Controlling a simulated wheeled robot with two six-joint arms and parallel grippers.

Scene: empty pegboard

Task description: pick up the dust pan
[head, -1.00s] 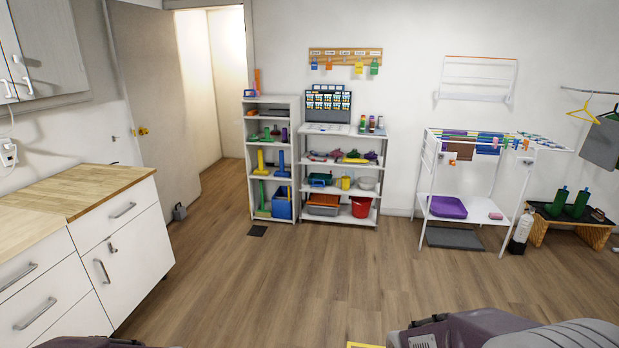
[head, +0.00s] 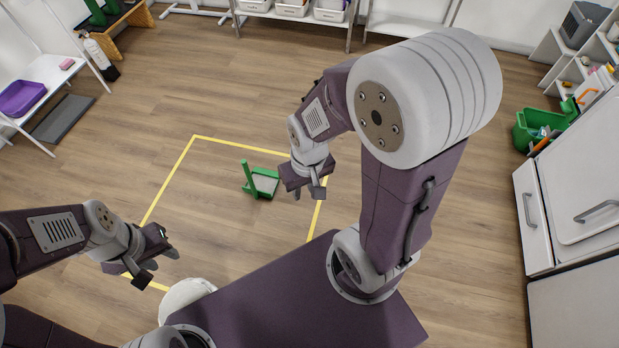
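A green dust pan (head: 264,184) with a pale inner face lies on the wood floor, inside a yellow taped outline (head: 170,180). Its green handle stands upright at its left side. My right gripper (head: 308,192) is open and empty, to the right of the dust pan in the picture and apart from it. My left gripper (head: 158,265) is open and empty, at the lower left near the tape's left side. Nothing hides the dust pan in this view.
A white rack with a purple tray (head: 22,97) stands at the left, with a grey mat (head: 62,118) on the floor. Shelves with white bins (head: 292,8) line the back. A green bucket (head: 545,125) and white cabinets (head: 575,215) are at the right. Floor around the dust pan is clear.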

